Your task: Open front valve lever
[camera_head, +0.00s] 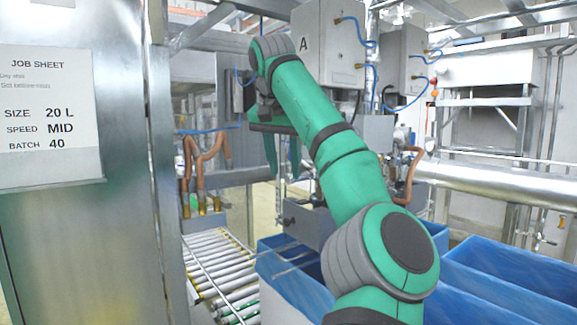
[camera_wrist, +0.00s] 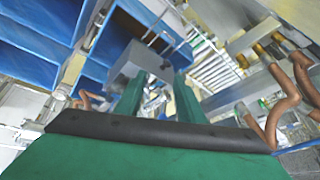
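My gripper (camera_head: 282,168) hangs from the end of my green arm at the middle of the head view, above the roller conveyor. In the wrist view my gripper (camera_wrist: 158,88) has its two green fingers apart, with nothing between them. A grey box (camera_head: 312,226) with a small dark knob or handle (camera_head: 287,221) on its left side is below my gripper, apart from it. The box also shows in the wrist view (camera_wrist: 128,70), beyond the fingertips, with the dark part (camera_wrist: 165,67) at its corner. I cannot tell for sure which part is the front valve lever.
Copper pipes (camera_head: 200,170) with brass ends stand left of my gripper. Another copper pipe (camera_head: 410,175) is right of my arm. Blue-lined boxes (camera_head: 515,275) fill the lower right. A roller conveyor (camera_head: 222,262) runs below. A steel panel with a job sheet (camera_head: 48,115) stands at left.

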